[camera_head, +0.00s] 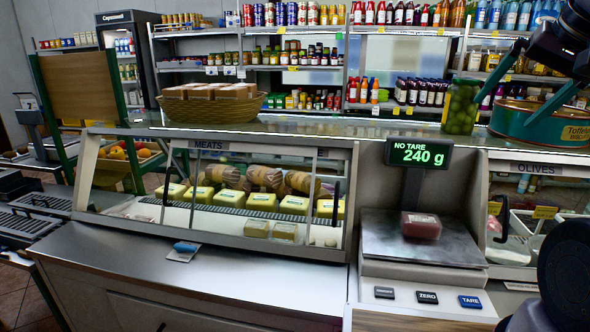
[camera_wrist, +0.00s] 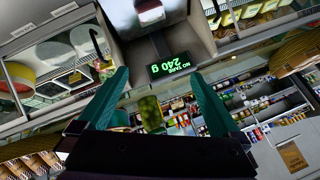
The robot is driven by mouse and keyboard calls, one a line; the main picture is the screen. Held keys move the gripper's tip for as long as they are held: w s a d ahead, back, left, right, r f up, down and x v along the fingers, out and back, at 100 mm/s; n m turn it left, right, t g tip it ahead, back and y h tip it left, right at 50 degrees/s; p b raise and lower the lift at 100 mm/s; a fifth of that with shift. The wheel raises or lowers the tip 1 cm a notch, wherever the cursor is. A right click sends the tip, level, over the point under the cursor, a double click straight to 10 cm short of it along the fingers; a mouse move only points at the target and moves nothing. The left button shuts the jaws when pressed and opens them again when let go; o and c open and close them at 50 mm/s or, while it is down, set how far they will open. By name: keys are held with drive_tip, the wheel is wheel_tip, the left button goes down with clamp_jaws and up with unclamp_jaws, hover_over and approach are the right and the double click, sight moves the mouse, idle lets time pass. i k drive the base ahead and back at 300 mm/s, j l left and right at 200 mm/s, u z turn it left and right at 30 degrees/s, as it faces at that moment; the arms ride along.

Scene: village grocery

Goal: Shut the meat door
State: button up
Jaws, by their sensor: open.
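The meat case (camera_head: 208,145), labelled MEATS, stands left of the middle in the head view. It has framed glass door panels, with one black handle (camera_head: 165,190) near the left and another black handle (camera_head: 336,203) at the right end. Upright frame edges show between them; I cannot tell exactly how the panels overlap or how wide any gap is. Yellow packs and wrapped meats lie inside. My gripper (camera_head: 502,112) is at the upper right, above the counter and well away from the meat case. Its teal fingers (camera_wrist: 160,75) are apart and empty in the wrist view.
A scale (camera_head: 425,240) with a dark red pack (camera_head: 421,225) stands right of the meat case. A pickle jar (camera_head: 462,107) and a round tin (camera_head: 540,122) are near my gripper. A basket (camera_head: 212,112) sits on the upper shelf. The steel counter (camera_head: 200,280) in front is mostly clear.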

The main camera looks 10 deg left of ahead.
sight(311, 151)
drive_tip(key=j+u, duration=0.2)
drive_tip(key=u, duration=0.2)
drive_tip(key=k+j+u, duration=0.1)
drive_tip(key=j+u, duration=0.15)
drive_tip(key=u, duration=0.15)
drive_tip(key=j+u, duration=0.25)
drive_tip(key=u, duration=0.15)
